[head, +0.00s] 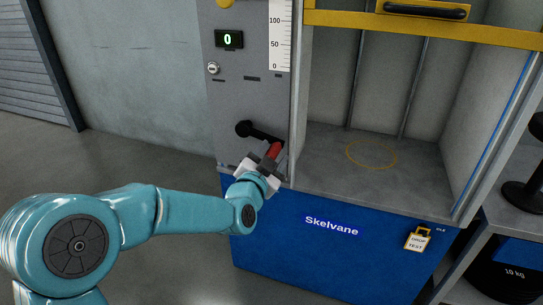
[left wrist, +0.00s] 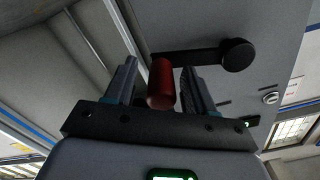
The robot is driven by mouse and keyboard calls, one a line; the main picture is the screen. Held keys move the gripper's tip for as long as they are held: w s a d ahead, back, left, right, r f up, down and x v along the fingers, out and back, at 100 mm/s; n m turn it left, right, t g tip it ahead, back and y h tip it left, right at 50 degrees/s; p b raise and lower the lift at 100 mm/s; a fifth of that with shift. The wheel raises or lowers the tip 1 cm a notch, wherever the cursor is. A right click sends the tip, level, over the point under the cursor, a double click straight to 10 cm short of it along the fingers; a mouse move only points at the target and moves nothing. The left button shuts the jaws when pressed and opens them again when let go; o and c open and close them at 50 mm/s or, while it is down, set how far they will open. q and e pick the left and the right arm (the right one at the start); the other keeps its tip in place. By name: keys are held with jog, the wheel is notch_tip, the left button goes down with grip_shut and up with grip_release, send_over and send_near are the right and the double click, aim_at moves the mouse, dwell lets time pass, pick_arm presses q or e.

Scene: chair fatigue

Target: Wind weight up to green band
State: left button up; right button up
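The winding crank on the grey panel has a black hub (head: 243,129), a black arm and a red handle (head: 274,150). My left gripper (head: 268,161) is at this handle. In the left wrist view the red handle (left wrist: 161,84) lies between the two fingers of my left gripper (left wrist: 160,82), with a gap showing on each side, so the fingers look open around it. The display (head: 229,39) reads 0. The scale (head: 280,35) shows 0, 50 and 100. No green band and no raised weight are in view. My right gripper is not in view.
The blue Skelvane base (head: 300,255) carries an open chamber with a yellow ring (head: 371,154) on its bare floor. A yellow bar (head: 420,27) with a black handle crosses its front. A yellow drop test tag (head: 418,239) hangs right. Black weights (head: 505,278) stand far right.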

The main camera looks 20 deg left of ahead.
pick_arm(q)
jog(key=s, duration=1.6)
jog(key=shift+s+a, duration=0.2)
jog(key=shift+a, duration=0.05)
